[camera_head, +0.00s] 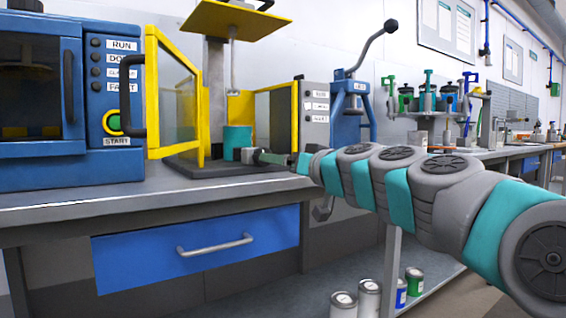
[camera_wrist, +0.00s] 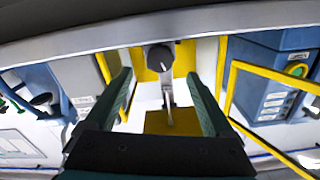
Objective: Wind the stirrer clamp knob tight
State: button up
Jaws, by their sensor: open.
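The mixing station has a yellow top plate (camera_head: 236,20), a grey column and a thin vertical stirrer shaft (camera_head: 233,68). A teal cylinder (camera_head: 237,137) stands below on its dark base. In the wrist view a dark round knob (camera_wrist: 160,57) with a pale mark shows between and beyond my fingertips, in front of yellow panels; it looks like the clamp knob. My gripper (camera_wrist: 158,78) is open, with one finger each side of the knob in the picture and no visible contact. In the head view my gripper (camera_head: 249,156) is low beside the teal cylinder; the knob cannot be made out there.
Yellow-framed doors (camera_head: 158,95) stand open around the station. A blue machine (camera_head: 40,90) with a button panel is at left. A blue lever press (camera_head: 352,110) stands at right behind my arm. The bench front edge (camera_head: 150,200) runs below, above a blue drawer (camera_head: 195,245).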

jog(key=shift+p+x, duration=1.35)
jog(key=shift+x, duration=2.15)
jog(key=shift+r, duration=0.2)
jog(key=shift+c, duration=0.4)
jog(key=c, duration=1.3)
jog(key=shift+m, duration=0.4)
